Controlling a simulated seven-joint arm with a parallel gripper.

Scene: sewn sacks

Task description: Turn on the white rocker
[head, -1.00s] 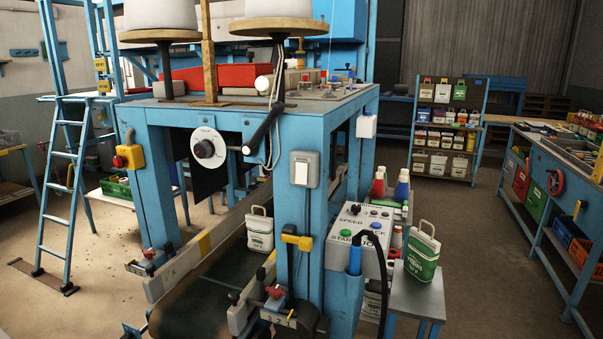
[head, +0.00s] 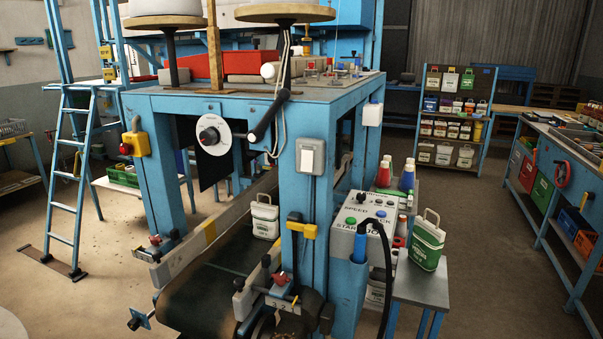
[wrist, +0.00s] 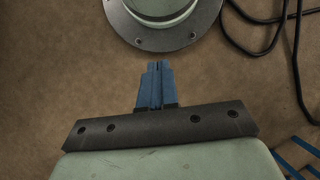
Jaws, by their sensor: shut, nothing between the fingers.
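The white rocker (head: 308,157) sits in a grey switch box (head: 318,146) on the blue front post (head: 308,205) of the sewing machine frame, right of centre in the head view. I cannot tell from its face which way it is tipped. My gripper (wrist: 158,66) shows only in the wrist view. Its blue fingers are shut together and empty, above a brown floor. It is not in the head view, so the rocker is not near it in any frame.
A grey control box (head: 365,225) with buttons stands right of the post. A yellow-and-red switch (head: 136,144) is on the left post. A white dial (head: 213,135) hangs under the frame's top. A black conveyor belt (head: 200,295) runs below. Black cables (wrist: 285,30) lie on the floor.

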